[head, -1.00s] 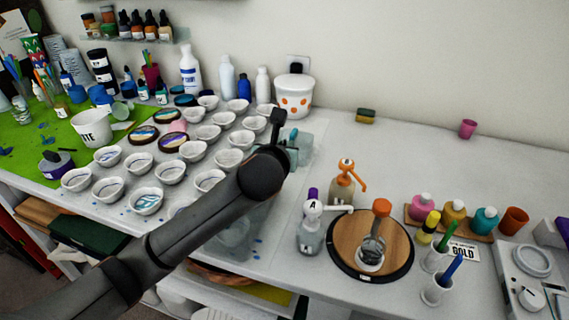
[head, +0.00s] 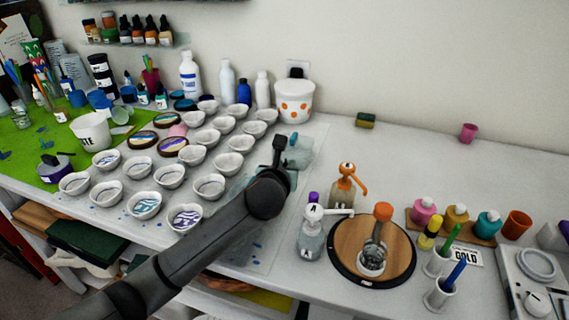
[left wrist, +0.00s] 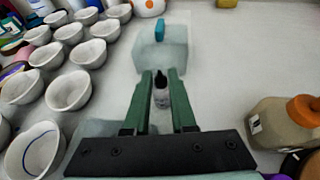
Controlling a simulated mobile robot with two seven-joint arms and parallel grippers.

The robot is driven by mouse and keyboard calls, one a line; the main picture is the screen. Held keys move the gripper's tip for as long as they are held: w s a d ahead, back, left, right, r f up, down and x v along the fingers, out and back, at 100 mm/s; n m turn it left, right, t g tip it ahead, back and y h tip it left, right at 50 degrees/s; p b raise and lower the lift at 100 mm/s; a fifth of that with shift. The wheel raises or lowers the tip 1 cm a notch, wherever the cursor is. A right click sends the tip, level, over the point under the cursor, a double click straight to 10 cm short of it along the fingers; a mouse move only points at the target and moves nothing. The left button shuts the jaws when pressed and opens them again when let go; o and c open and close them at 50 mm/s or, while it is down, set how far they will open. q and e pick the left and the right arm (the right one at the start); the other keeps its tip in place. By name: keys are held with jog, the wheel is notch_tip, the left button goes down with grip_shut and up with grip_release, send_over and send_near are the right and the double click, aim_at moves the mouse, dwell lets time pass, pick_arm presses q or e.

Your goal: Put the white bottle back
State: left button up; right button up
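The white bottle (left wrist: 161,96), small with a black cap, is upright between the green fingers of my left gripper (left wrist: 161,76) in the left wrist view. The fingers are close along both its sides and appear shut on it. In the head view my left gripper (head: 279,152) is over the bench, right of the bowl rows, and hides the bottle. My right gripper is not in view.
Many white bowls (head: 208,187) stand left of the gripper. A clear pump bottle (head: 311,238), an orange-topped pump bottle (head: 343,190) and a round wooden board (head: 400,262) stand to the right.

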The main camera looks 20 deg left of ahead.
pick_arm(q)
jog(key=o, duration=0.3)
jog(key=shift+o, duration=0.2)
jog(key=shift+r, duration=0.15)
jog(key=p+v, duration=0.1)
jog(key=v, duration=1.1)
